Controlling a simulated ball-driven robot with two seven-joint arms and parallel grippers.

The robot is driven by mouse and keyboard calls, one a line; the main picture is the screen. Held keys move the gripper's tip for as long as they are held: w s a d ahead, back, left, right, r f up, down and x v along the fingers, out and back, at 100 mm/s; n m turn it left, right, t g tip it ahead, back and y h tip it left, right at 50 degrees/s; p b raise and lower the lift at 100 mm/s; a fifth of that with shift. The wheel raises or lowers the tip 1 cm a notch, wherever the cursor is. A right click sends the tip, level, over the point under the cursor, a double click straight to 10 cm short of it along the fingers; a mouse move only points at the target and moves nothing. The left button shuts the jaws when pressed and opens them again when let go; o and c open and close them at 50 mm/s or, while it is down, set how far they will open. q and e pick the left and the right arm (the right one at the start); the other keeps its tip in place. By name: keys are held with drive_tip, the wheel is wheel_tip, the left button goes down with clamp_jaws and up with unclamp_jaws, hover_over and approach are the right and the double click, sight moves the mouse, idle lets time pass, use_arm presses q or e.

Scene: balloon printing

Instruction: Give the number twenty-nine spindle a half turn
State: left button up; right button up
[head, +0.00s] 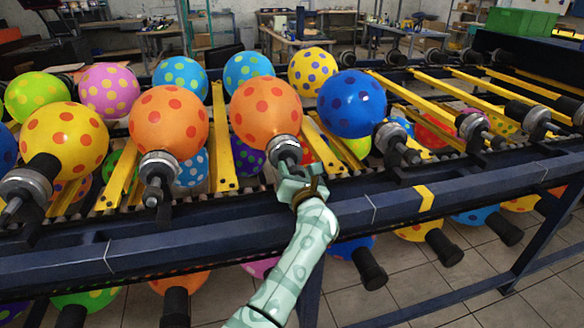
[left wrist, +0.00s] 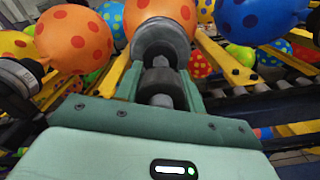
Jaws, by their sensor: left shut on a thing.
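An orange balloon with red dots (head: 266,108) sits on a spindle (head: 284,149) near the middle of the rack in the head view. My left gripper (head: 298,178) is at the near end of this spindle, shut on it. In the left wrist view the green fingers (left wrist: 160,96) stand on both sides of the spindle's dark shaft (left wrist: 160,78), with the grey collar and the orange balloon (left wrist: 162,10) beyond. My right gripper is not in view.
Neighbouring spindles carry another orange balloon (head: 168,122) on the left and a blue one (head: 351,104) on the right. A dark blue rail (head: 180,236) runs along the front. More balloons hang below it. Empty spindles (head: 472,126) stand at the right.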

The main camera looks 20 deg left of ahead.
use_arm(q)
drive_tip(key=shift+m+p, duration=0.45)
drive_tip(key=shift+m, duration=0.45)
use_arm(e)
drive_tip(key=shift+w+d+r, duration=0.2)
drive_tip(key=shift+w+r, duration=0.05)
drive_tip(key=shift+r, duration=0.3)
use_arm(q)
drive_tip(key=o, duration=1)
drive_tip(key=shift+d, duration=0.1)
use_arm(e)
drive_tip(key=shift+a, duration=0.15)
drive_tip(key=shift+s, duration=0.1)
